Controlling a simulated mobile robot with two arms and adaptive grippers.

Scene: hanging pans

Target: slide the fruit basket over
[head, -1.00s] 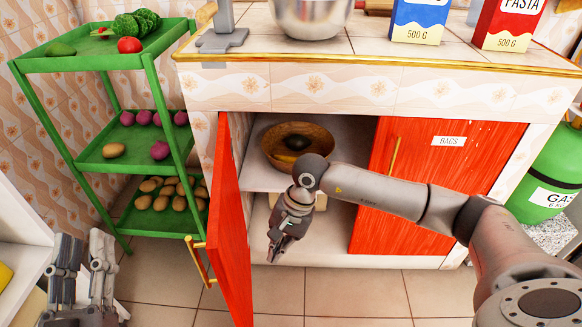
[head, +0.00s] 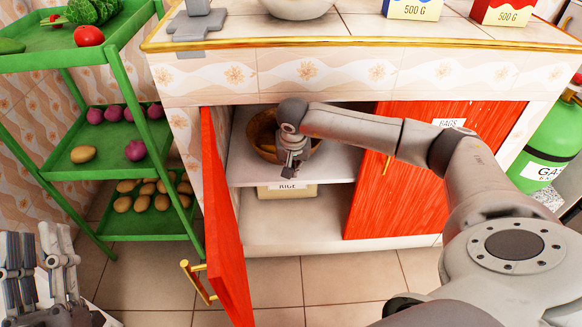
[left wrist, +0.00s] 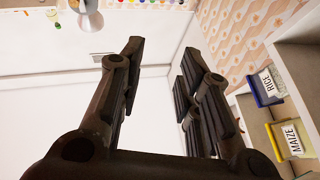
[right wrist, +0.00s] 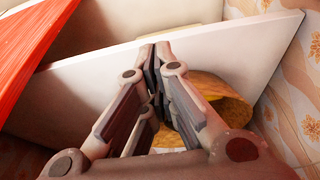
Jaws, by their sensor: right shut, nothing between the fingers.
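My right gripper (head: 291,172) is shut and empty at the front of the basket, above the shelf edge. In the right wrist view the shut fingers (right wrist: 156,58) overlap the tan basket (right wrist: 232,110); I cannot tell whether they touch it. My left gripper (head: 42,245) is open and empty at the lower left, far from the cabinet; its fingers (left wrist: 158,60) stand apart.
The shelf (head: 337,168) has free room right of the basket. A rice box (head: 290,191) sits below. The open red door (head: 226,215) borders the left, and a closed red door (head: 400,200) covers the right. A green rack (head: 70,168) stands left.

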